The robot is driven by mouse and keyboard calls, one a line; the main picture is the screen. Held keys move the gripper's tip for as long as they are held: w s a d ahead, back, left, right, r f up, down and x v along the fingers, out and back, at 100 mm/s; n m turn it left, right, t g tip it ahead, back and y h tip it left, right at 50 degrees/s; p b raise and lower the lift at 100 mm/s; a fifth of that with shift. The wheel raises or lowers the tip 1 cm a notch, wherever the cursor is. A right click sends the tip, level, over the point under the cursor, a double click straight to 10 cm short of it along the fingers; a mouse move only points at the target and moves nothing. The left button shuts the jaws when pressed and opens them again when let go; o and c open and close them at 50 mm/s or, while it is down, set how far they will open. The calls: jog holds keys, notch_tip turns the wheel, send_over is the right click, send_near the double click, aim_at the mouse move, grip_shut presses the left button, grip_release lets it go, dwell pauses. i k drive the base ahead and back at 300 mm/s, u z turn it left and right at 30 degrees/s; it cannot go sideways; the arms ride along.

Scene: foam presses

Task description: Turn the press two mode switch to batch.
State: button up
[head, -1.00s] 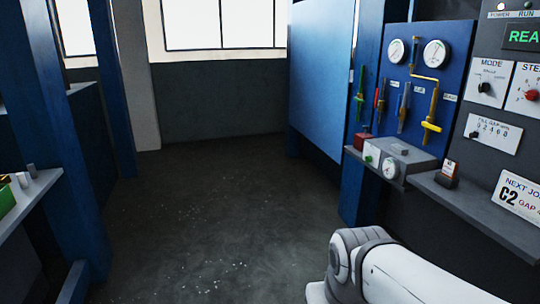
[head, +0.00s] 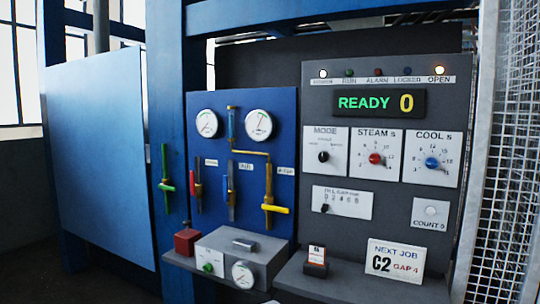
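The mode switch is a small black knob (head: 323,157) on a white plate labelled MODE (head: 326,153), on the dark grey control panel (head: 290,160) in the head view. The lettering around the knob is too small to read, and I cannot tell its setting. The panel's display (head: 379,103) reads READY 0. No label saying press two is legible. My gripper is not in view.
Right of the mode plate are a red steam knob (head: 375,158) and a blue cool knob (head: 432,163). A black fill gap slider (head: 324,208) is below. A shelf (head: 350,287) juts out underneath, holding a NEXT JOB card (head: 395,262). Wire mesh (head: 510,150) stands at right.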

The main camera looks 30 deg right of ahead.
aim_at(323, 156)
jog(key=z, duration=0.55)
jog(key=i, duration=0.95)
jog(key=z, duration=0.5)
jog(key=k, duration=0.95)
jog(key=z, duration=0.2)
jog(key=i, duration=0.95)
jog(key=u, duration=0.05)
